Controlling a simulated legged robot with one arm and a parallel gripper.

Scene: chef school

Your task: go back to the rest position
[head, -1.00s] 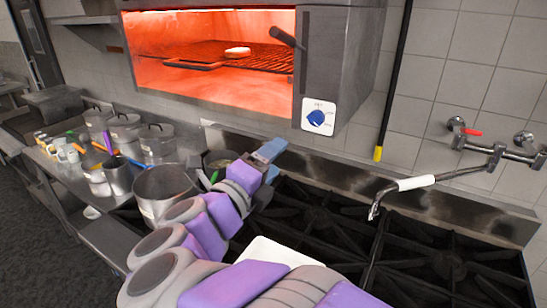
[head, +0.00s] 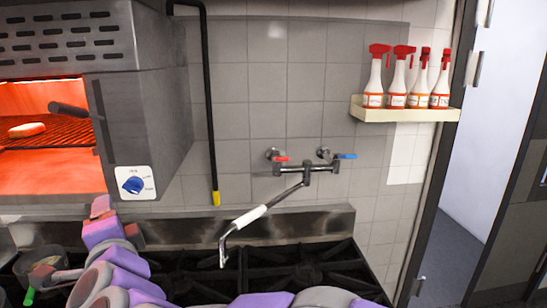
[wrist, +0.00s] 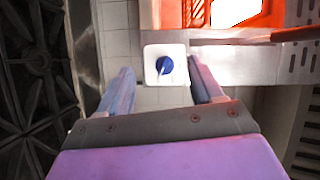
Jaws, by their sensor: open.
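My arm comes up from the bottom of the head view, and my gripper (head: 101,206) is at the lower left, in front of the oven's lower edge. In the wrist view my gripper (wrist: 162,85) has its two blue-grey fingers spread apart, with nothing held between them. The oven's blue knob on its white plate (wrist: 165,66) shows between the fingers, beyond them and apart. In the head view that knob (head: 133,185) is above and to the right of my gripper.
The lit oven (head: 40,160) holds a pale round item (head: 27,130). The black stove grates (head: 270,272) lie below the pot-filler tap (head: 262,209). A shelf (head: 405,115) carries several red-topped spray bottles. A doorway (head: 478,150) stands at the right. A pot (head: 47,262) is at the lower left.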

